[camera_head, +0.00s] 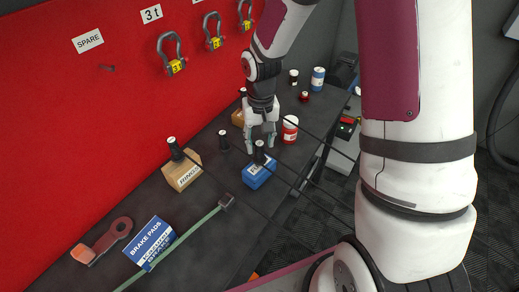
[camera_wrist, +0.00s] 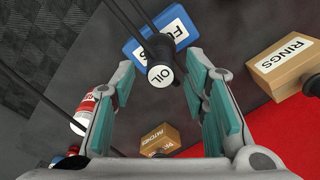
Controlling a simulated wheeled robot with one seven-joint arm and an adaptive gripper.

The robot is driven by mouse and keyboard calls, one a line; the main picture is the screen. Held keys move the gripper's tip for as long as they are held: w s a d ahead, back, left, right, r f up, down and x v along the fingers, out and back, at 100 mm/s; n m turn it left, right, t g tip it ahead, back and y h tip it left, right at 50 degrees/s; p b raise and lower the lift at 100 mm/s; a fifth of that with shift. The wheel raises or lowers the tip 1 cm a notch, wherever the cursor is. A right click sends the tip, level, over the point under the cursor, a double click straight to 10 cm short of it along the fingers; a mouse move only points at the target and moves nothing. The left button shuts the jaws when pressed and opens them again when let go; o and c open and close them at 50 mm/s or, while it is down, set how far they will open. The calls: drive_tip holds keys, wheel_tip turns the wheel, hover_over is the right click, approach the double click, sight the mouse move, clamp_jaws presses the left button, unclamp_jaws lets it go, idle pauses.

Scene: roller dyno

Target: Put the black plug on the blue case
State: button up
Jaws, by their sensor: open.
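The blue case (camera_head: 257,173) sits on the dark bench, below my gripper (camera_head: 261,138). A black plug (camera_head: 260,153) with a pale top stands upright over the case and appears to rest on it. In the wrist view its round white top reads OIL (camera_wrist: 160,76), and it lies between my open fingers (camera_wrist: 160,68) with the blue case (camera_wrist: 137,50) behind it. The fingers are apart with visible gaps to the plug. Similar black pieces stand on the RINGS box (camera_head: 174,147) and on the bench (camera_head: 223,141); I cannot tell which one the task means.
The RINGS box (camera_head: 183,176) stands left of the case. A red-and-white can (camera_head: 289,129) is at its right. Dark cables cross the bench's front side. A green strip (camera_head: 175,245) and a brake pads box (camera_head: 150,242) lie nearer. The red wall (camera_head: 90,120) bounds the back.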

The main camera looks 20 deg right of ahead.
wheel_tip(320, 180, up, 7)
drive_tip(key=shift+r, duration=0.15)
drive_tip(key=s+r+n+t, duration=0.1)
drive_tip(key=s+r+t, duration=0.4)
drive_tip(key=s+r, duration=1.4)
drive_tip(key=shift+s+r+n, duration=0.2)
drive_tip(key=shift+s+n, duration=0.2)
drive_tip(key=shift+s, duration=0.45)
drive_tip(key=shift+d, duration=0.1)
